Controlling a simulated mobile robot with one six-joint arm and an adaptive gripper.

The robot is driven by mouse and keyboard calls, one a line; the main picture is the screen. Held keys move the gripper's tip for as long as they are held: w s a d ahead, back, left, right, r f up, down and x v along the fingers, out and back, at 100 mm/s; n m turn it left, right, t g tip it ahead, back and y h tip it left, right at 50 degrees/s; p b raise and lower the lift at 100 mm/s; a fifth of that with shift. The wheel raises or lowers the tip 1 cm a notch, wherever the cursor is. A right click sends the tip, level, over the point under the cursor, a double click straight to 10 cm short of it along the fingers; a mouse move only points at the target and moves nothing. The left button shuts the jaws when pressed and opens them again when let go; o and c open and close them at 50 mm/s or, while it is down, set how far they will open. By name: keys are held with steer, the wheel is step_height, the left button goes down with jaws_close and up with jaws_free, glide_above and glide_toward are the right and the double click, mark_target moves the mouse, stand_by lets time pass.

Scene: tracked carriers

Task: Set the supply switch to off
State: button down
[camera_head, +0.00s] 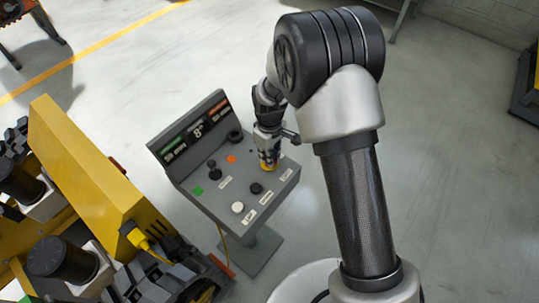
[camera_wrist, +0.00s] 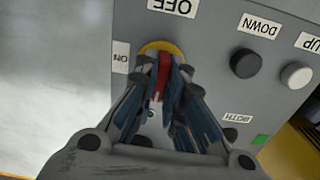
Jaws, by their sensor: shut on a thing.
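The supply switch is a red handle (camera_wrist: 164,76) on a round yellow base (camera_wrist: 176,50), set in a grey control panel (camera_head: 218,211). In the wrist view an OFF label (camera_wrist: 172,6) lies beyond the base and an ON label (camera_wrist: 120,57) lies to its left. My gripper (camera_wrist: 165,72) is shut on the red handle, with a finger on each side. The handle runs roughly up and down the wrist picture, in line with OFF; the fingers hide part of it. In the head view my gripper (camera_head: 268,152) reaches down over the yellow base (camera_head: 268,168) at the panel's right side.
Close by in the wrist view are a black DOWN button (camera_wrist: 245,63) and a white UP button (camera_wrist: 296,75). A yellow tracked machine (camera_head: 85,165) stands close on the left.

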stand_by(0.4)
steer(key=c, duration=1.7)
jaws_free()
steer(key=shift+r, duration=0.1)
step_height(320, 180, up, 12)
steer(key=shift+f, duration=0.1)
